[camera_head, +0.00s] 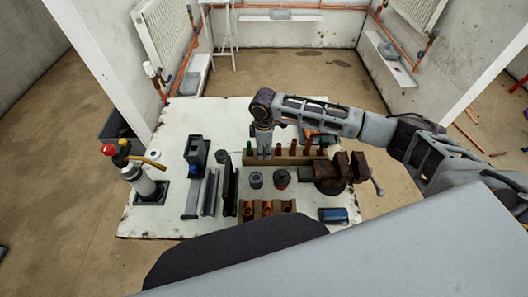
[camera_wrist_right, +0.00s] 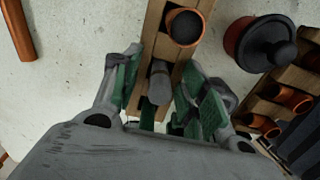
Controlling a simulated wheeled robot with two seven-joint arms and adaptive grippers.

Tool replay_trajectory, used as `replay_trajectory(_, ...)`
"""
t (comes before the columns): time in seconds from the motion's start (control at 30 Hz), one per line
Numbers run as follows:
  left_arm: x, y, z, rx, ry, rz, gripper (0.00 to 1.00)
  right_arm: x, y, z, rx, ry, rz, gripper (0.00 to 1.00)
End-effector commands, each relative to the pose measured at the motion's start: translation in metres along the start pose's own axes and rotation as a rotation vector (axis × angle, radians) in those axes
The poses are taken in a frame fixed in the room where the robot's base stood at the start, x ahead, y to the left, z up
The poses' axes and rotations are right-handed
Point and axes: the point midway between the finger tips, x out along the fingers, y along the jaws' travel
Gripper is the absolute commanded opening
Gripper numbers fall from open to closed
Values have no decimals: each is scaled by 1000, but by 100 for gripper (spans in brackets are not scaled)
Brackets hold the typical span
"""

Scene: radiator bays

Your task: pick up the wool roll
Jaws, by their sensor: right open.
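A grey, rounded upright piece, which looks like the wool roll (camera_wrist_right: 159,86), stands in the wooden rack (camera_wrist_right: 152,36). My right gripper (camera_wrist_right: 165,92) is open around it, with one green-padded finger on each side. I cannot tell whether either pad touches it. In the head view my right gripper (camera_head: 264,152) points down over the left end of the rack (camera_head: 292,160) and hides the roll. My left gripper is not in view.
A copper fitting with a dark centre (camera_wrist_right: 185,27) stands in the rack close by. A lidded pot (camera_wrist_right: 262,44) and a second rack of copper fittings (camera_wrist_right: 285,97) lie to the right. A vise (camera_head: 340,172) and a gas torch (camera_head: 140,178) stand on the worktop (camera_head: 150,217).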

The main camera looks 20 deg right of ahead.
Motion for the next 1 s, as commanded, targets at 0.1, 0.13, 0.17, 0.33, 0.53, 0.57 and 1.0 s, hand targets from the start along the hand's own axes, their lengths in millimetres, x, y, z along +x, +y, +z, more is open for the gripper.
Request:
replay_trajectory(0.1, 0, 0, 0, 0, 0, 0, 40, 2, 0, 0, 0, 0, 0, 43)
replay_trajectory(0.13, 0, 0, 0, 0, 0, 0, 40, 2, 0, 0, 0, 0, 0, 43)
replay_trajectory(0.17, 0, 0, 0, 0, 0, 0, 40, 2, 0, 0, 0, 0, 0, 43)
replay_trajectory(0.33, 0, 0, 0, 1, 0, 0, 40, 2, 0, 0, 0, 0, 0, 43)
replay_trajectory(0.53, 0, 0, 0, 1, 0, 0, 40, 1, 0, 0, 0, 0, 0, 35)
replay_trajectory(0.57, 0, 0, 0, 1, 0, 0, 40, 1, 0, 0, 0, 0, 0, 31)
replay_trajectory(1.0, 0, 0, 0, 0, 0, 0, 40, 1, 0, 0, 0, 0, 0, 0)
